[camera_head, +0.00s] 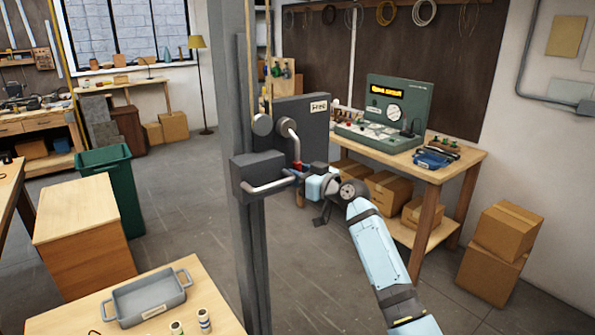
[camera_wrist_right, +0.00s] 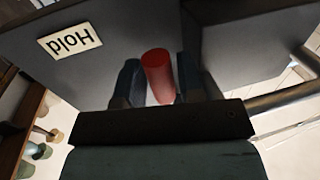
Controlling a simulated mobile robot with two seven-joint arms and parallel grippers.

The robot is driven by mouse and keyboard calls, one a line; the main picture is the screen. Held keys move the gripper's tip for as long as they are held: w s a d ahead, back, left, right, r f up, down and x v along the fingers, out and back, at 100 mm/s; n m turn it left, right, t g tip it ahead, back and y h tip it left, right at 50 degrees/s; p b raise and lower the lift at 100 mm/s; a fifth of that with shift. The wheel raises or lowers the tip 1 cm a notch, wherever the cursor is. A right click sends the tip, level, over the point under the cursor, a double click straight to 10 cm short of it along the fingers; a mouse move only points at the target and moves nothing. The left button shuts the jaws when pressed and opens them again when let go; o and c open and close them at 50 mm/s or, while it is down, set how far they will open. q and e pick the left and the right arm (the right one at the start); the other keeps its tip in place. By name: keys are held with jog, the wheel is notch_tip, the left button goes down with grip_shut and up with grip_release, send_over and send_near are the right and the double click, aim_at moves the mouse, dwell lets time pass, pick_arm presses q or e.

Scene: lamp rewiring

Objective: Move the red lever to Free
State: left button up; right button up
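The red lever (camera_head: 298,167) is on the grey hoist unit on the post, and is small in the head view. In the right wrist view the lever (camera_wrist_right: 158,76) is a red cylinder, slightly tilted, between the two dark fingers of my right gripper (camera_wrist_right: 160,80). The fingers are close in on both sides of it. In the head view my right gripper (camera_head: 309,178) reaches the lever from the right. A label reading "Hold" (camera_wrist_right: 70,41) is upside down on the grey panel in the wrist view. My left gripper is not in view.
A grey post (camera_head: 229,120) carries pulleys, a crank handle and a grey box (camera_head: 253,176) close to my gripper. A workbench (camera_head: 450,172) with a green test console (camera_head: 395,112) stands behind right. A grey tray (camera_head: 148,297) is on the near table. Open floor lies left of the post.

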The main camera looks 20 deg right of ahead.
jog(key=shift+w+a, duration=0.15)
jog(key=shift+w, duration=0.05)
grip_shut()
jog(key=shift+f, duration=0.1)
